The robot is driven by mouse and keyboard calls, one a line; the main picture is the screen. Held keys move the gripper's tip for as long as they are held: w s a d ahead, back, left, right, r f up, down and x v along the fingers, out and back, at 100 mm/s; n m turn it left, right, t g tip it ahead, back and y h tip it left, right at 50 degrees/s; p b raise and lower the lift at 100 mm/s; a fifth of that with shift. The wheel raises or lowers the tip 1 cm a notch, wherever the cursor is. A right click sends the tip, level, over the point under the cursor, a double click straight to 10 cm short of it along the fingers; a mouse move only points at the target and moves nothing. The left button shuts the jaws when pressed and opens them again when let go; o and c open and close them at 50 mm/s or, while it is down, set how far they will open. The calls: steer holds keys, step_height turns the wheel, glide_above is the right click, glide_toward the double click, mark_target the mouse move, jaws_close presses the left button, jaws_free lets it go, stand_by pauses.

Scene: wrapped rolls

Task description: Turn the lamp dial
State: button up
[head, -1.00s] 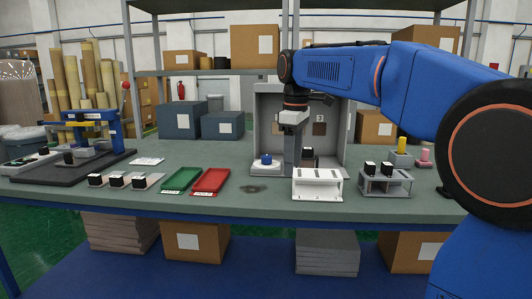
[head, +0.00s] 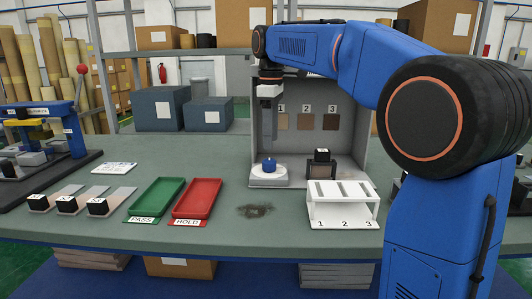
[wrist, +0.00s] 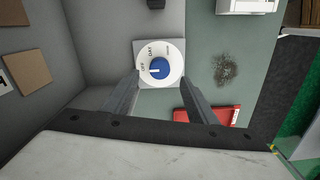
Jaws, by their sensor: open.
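The lamp dial is a round blue knob (head: 269,164) on a white base (head: 268,178) at the left front of the grey booth. In the wrist view the knob (wrist: 159,68) has a white pointer mark facing left, towards lettering that looks like OFF. More labels, partly hard to read, ring it. My gripper (head: 268,142) points down above the knob. In the wrist view my gripper (wrist: 160,78) is open, with one finger to each side of the knob. I cannot tell how much height separates the fingertips from it.
The grey booth (head: 358,150) has a back wall with numbered brown swatches. Green (head: 157,198) and red (head: 197,199) trays lie to the left. The bench front is mostly clear.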

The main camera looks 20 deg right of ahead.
mark_target(271, 161)
steer(key=shift+f, duration=3.75)
steer(key=shift+c, duration=0.4)
steer(key=c, duration=1)
